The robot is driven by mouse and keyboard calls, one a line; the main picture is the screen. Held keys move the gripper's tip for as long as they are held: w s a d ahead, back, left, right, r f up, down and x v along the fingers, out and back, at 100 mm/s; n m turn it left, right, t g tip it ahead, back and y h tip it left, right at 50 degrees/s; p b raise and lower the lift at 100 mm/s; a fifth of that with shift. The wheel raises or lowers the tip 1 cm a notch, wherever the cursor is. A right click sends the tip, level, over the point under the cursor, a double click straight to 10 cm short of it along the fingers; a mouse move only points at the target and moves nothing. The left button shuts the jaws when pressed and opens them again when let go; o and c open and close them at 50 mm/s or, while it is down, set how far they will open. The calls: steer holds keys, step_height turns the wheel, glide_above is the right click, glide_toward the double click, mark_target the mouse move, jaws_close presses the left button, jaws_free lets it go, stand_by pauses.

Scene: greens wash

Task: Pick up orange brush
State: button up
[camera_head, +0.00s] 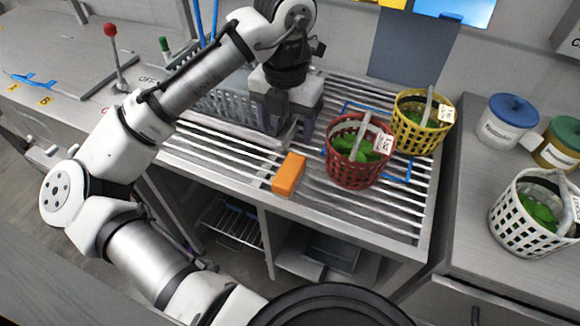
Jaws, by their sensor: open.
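An orange block-shaped object (289,174), which looks like the orange brush, lies on the slatted metal drainboard (225,160) near its front edge. Its bristles cannot be made out. My gripper (290,135) points down above the drainboard, behind the orange object in the picture and close to it. The fingers are apart, with nothing seen between them. How high the fingertips are above the slats is hard to tell.
A red basket (344,169) of greens stands just right of the orange object. A yellow basket (415,141) is behind it, and a white basket (518,236) sits at the right. A grey rack (225,108) is left of my gripper.

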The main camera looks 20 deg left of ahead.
glide_above(290, 169)
steer(key=f, duration=0.7)
steer(key=shift+s+a+f, duration=0.15)
steer(key=shift+a, duration=0.1)
steer(key=shift+d+f+p, duration=0.2)
steer(key=shift+f+p, duration=0.5)
steer(key=shift+f, duration=2.35)
steer(key=shift+c, duration=0.2)
steer(key=c, duration=1.1)
steer(key=shift+c, duration=0.2)
steer(key=shift+r, duration=0.15)
step_height(290, 169, up, 18)
steer(key=b, duration=0.1)
